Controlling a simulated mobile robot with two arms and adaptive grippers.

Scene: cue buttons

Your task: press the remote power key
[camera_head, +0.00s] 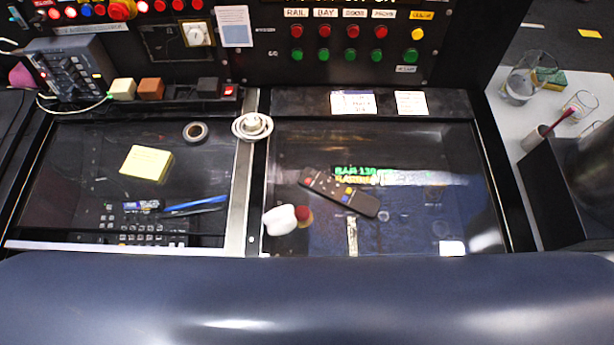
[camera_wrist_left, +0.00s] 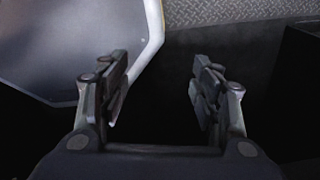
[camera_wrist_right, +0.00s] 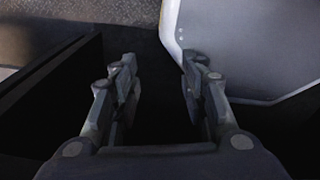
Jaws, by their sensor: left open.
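A dark remote (camera_head: 339,192) lies slanted on the dark glossy desk panel, its upper end to the left and lower end to the right. Small coloured keys show on it, with a reddish one near its upper left end; which is the power key is too small to be sure. My left gripper (camera_wrist_left: 158,95) is open and empty in the left wrist view. My right gripper (camera_wrist_right: 158,90) is open and empty in the right wrist view. Neither gripper shows in the head view, so both are away from the remote.
Yellow notes (camera_head: 146,164), a tape roll (camera_head: 195,131) and pens (camera_head: 195,205) lie on the left panel. A button panel (camera_head: 352,55) stands behind. My body fills the front.

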